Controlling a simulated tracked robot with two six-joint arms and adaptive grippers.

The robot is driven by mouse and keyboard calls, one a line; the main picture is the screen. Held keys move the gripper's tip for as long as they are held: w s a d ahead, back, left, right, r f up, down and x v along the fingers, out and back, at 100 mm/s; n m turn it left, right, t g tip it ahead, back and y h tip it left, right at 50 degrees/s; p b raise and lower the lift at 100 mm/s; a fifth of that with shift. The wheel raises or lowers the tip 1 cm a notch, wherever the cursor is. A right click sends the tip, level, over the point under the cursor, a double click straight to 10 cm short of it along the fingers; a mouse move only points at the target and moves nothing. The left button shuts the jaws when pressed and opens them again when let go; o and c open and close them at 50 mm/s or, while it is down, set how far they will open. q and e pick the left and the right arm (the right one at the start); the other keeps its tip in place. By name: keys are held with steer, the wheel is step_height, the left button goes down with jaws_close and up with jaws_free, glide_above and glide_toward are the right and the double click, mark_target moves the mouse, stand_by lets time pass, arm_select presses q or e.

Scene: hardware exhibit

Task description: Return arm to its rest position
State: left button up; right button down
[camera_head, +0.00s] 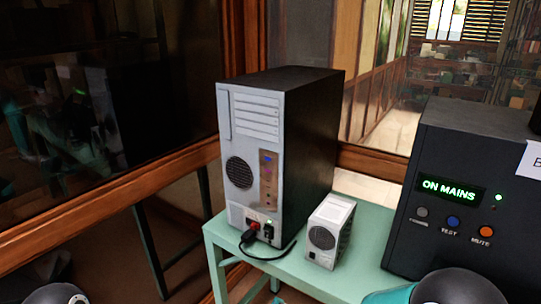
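Neither gripper shows in the head view. Two rounded dark parts of my own arms show at the bottom edge, one in the left corner and a larger one at the right. A computer tower (250,150) with a pale back panel and dark side stands upright on a pale green table (270,268). A black cable plugs into the low part of its back panel and curves over the tabletop. A small white box (329,231) with a round fan grille stands beside the tower on its right.
A large black unit (475,160) with a lit "ON MAINS" display and several buttons stands at the right, close behind my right arm part. Wood-framed glass (100,120) is at the left and behind. A narrow strip of the table's front is bare.

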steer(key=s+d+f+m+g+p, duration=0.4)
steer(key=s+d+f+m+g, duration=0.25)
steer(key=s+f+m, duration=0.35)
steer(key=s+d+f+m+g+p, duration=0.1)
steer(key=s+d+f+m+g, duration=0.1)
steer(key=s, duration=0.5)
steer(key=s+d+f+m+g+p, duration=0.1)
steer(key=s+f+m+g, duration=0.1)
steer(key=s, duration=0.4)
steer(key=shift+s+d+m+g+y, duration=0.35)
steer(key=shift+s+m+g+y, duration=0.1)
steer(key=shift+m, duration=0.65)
